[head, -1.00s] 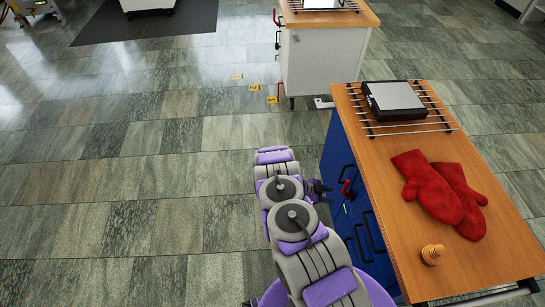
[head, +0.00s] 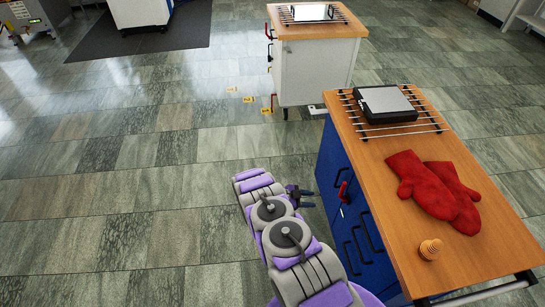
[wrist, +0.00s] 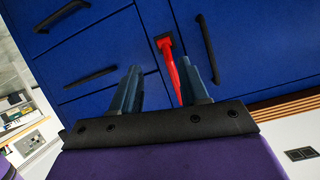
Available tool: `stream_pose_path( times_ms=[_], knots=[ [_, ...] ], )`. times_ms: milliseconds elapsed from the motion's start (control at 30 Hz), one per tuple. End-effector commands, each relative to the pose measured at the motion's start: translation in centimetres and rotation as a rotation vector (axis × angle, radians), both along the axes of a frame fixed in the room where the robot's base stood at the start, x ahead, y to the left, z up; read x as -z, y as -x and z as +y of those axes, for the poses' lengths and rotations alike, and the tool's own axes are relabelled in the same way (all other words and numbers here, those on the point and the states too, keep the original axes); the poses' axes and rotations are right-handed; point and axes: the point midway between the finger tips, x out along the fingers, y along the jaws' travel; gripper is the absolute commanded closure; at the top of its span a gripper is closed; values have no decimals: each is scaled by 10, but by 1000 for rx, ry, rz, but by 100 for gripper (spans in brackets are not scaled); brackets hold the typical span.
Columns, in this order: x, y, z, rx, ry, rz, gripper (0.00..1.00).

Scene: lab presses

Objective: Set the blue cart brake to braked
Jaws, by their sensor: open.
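The blue cart (head: 338,165) has a wooden top and stands at the right in the head view. Its red brake lever (head: 343,189) is on the blue side that faces my arm. In the wrist view the red lever (wrist: 171,70) runs from a dark mount down toward my gripper, and its lower end is partly hidden behind a finger. My gripper (wrist: 162,85) is open, with the lever beside the inner side of its right finger. In the head view my gripper (head: 298,192) is left of the lever, with a gap between them.
Black drawer handles (wrist: 90,77) line the cart's side. On its top are red mitts (head: 435,190), a wooden knob-like piece (head: 431,249) and a rack (head: 390,110) with a dark device. A white cart (head: 315,70) stands behind.

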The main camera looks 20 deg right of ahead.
Motion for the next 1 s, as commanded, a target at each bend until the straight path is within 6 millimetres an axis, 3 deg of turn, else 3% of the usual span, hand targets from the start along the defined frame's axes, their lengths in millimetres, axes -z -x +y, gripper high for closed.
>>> stream_pose_path(
  times_ms=[533, 1000],
  knots=[
    [-38, -23, 91, -3, -2, 0, 56],
    [-80, -96, 87, -178, -61, -127, 56]
  ],
)
